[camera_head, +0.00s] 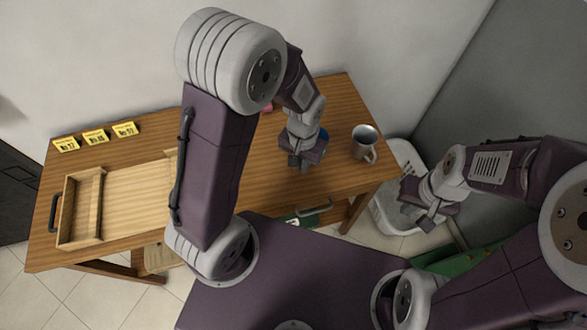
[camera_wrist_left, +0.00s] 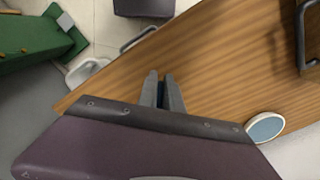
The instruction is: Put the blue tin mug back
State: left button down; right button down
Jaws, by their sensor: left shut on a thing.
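My left gripper (camera_head: 298,162) is low over the right half of the wooden table. In the left wrist view its two fingers (camera_wrist_left: 163,92) are close together, with a narrow dark gap. What they hold cannot be made out. A blue round thing (camera_head: 324,134) shows partly behind the gripper. In the left wrist view a pale-rimmed blue disc (camera_wrist_left: 265,127) lies beside the gripper, partly covered by its body; I cannot tell whether it is a mug.
A wooden tray (camera_head: 82,207) and several yellow numbered tags (camera_head: 96,137) are on the left of the table (camera_head: 255,190). A small pink thing (camera_head: 267,108) is behind my left arm. A white basket (camera_head: 385,222) stands on the floor at right. Table in front of the left gripper is clear.

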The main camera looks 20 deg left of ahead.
pick_arm(q)
jog(key=a, duration=0.1)
jog(key=a+f, duration=0.1)
jog(key=shift+a+f, duration=0.3)
jog(key=shift+f, duration=2.05)
jog(key=shift+f, duration=0.15)
jog(key=c, duration=1.5)
grip_release()
